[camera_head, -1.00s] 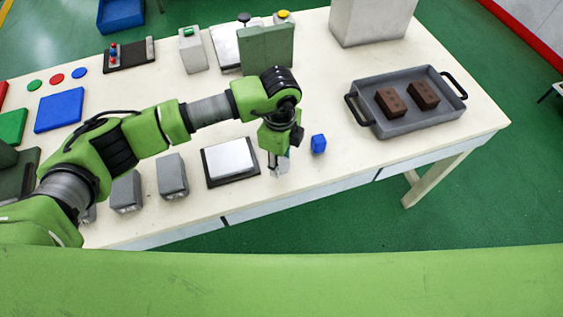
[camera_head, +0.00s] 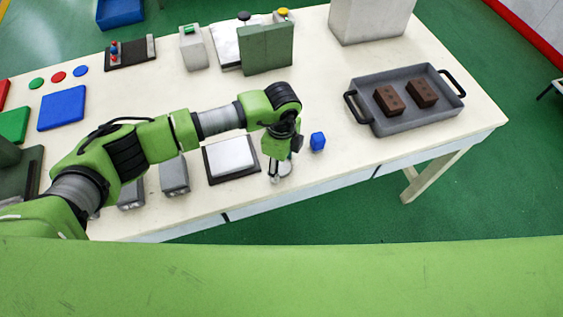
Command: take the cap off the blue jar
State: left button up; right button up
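A small blue object (camera_head: 317,141) stands on the table near its front edge; it is too small to tell whether it is the jar, a cap or a block. My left gripper (camera_head: 274,174) points down just left of it, apart from it, at the front edge of the table. A small pale round thing (camera_head: 286,168) shows right beside the fingers, partly hidden by them; I cannot tell whether they touch it. The fingers are too small to show whether they are open or shut. My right gripper is out of view.
A white-topped plate (camera_head: 231,155) lies left of the gripper, with grey blocks (camera_head: 174,176) further left. A grey tray (camera_head: 400,124) with two brown blocks stands at the right. A green upright panel (camera_head: 266,48) stands behind. The middle of the table is clear.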

aim_at(281, 166)
pick_arm(q)
jog(key=shift+r, duration=0.15)
notch_tip(281, 166, up, 12)
jog(key=b, duration=0.3)
jog(key=shift+s, duration=0.1)
